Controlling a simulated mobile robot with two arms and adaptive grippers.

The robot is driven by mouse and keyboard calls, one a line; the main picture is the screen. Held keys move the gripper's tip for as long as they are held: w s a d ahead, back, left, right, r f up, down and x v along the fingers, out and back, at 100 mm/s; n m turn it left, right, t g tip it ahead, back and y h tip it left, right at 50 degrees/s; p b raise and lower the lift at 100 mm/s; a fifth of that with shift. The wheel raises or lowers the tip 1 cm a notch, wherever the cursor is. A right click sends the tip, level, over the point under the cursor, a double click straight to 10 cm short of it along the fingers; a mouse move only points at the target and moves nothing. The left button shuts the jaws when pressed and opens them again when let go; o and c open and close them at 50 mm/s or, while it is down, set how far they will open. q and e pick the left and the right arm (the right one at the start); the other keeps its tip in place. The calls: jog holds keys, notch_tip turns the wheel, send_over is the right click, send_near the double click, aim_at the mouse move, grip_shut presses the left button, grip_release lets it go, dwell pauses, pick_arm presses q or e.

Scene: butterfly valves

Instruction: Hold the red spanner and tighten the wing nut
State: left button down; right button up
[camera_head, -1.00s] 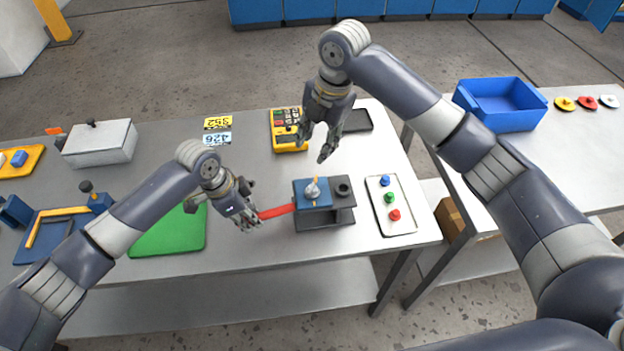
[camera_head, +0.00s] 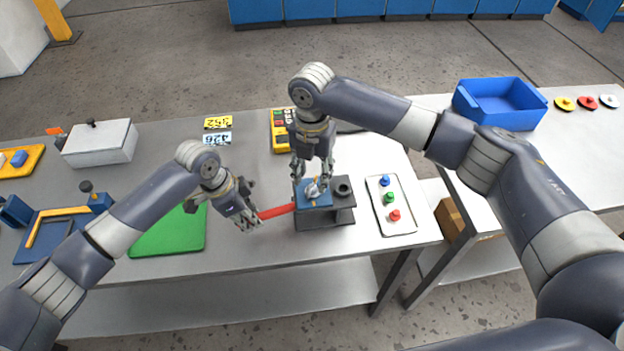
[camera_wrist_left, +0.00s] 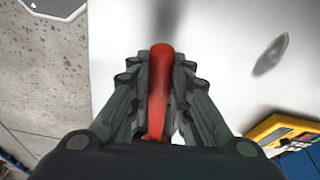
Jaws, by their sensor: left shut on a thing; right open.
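The silvery wing nut (camera_head: 313,190) sits on top of the blue block. My right gripper (camera_head: 311,184) is open and points down over the block, with its fingers on either side of the wing nut. I cannot tell whether they touch it.
A white tray with coloured knobs (camera_head: 409,226) lies right of the stand. A yellow device (camera_head: 280,135) is behind, partly hidden by my right arm. A green mat (camera_head: 170,234) lies left. A blue bin (camera_head: 497,105) stands on the right table.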

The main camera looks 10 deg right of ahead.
aim_at(312, 187)
jog(key=shift+f, duration=1.3)
grip_shut()
